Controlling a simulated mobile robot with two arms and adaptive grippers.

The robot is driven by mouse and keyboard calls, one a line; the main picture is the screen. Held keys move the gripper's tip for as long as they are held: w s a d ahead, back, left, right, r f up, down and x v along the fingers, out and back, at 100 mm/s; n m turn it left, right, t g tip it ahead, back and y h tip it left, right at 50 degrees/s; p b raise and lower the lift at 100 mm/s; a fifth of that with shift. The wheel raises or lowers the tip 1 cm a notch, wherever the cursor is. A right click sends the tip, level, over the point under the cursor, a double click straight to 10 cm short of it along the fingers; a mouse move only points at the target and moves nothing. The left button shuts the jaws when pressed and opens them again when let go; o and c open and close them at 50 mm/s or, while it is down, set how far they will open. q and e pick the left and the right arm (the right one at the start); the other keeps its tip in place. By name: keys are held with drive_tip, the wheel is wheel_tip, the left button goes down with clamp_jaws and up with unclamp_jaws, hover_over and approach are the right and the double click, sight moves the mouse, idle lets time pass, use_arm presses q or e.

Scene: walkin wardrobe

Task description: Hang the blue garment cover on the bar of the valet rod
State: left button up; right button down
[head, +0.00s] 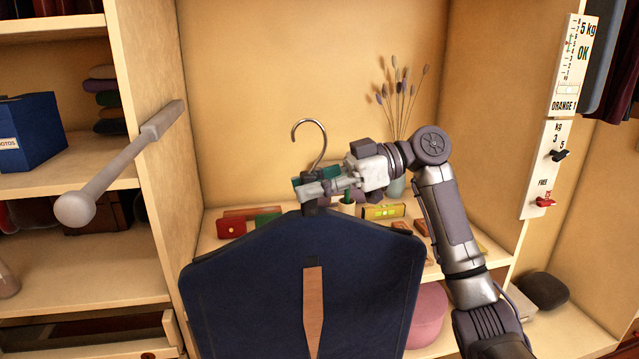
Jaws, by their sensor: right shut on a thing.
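The blue garment cover (260,290) hangs upright in the lower middle of the head view, with a brown strip down its front. Its metal hook (321,140) rises above it, with the opening facing left. My right gripper (313,190) is shut on the neck of the garment cover, just below the hook. The valet rod (118,165) sticks out from the wooden side panel at the left, with a round knob at its near end. The hook is apart from the rod, to its right. My left gripper is not in view.
A shelf (210,238) behind the cover holds a red box, a level and dried stems (400,95). A blue photo box (30,130) stands on the left shelves. Gauge panels (570,65) are on the right panel. The space between rod and hook looks clear.

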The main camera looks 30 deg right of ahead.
drive_tip(key=x, duration=0.3)
drive_tip(key=r+x, duration=0.1)
drive_tip(key=x, duration=0.2)
drive_tip(key=r+p+x, duration=0.1)
drive_tip(key=x, duration=0.2)
drive_tip(key=shift+w+a, duration=0.15)
drive_tip(key=shift+a, duration=0.25)
drive_tip(key=x, duration=1.8)
drive_tip(key=shift+w+a+r+p, duration=0.25)
drive_tip(key=shift+w+a+p, duration=0.05)
drive_tip(key=shift+a+p, duration=0.1)
drive_tip(key=shift+f, duration=0.35)
idle(0.7)
drive_tip(key=c, duration=0.9)
unclamp_jaws()
drive_tip(key=shift+o, duration=0.2)
drive_tip(key=shift+f, duration=0.1)
drive_tip(key=shift+d, duration=0.15)
